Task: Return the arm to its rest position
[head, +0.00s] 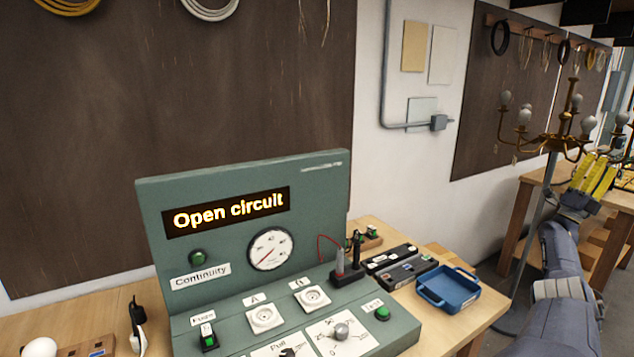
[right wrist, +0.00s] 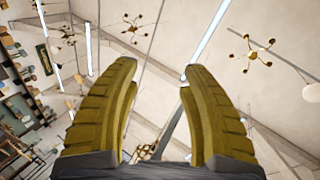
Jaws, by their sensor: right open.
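My right arm reaches in from the lower right of the head view. Its gripper (head: 597,178) has yellow fingers pointing up, in front of the brass chandelier (head: 560,142) and apart from the test bench as seen here. In the right wrist view the two yellow ribbed fingers (right wrist: 158,85) stand wide apart with nothing between them. Behind them are the ceiling and hanging lamps. My left gripper is not in either view. The green test panel (head: 245,215) reads "Open circuit".
A white bulb (head: 40,347) is at the lower left. Another wooden table (head: 520,215) stands behind my right arm.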

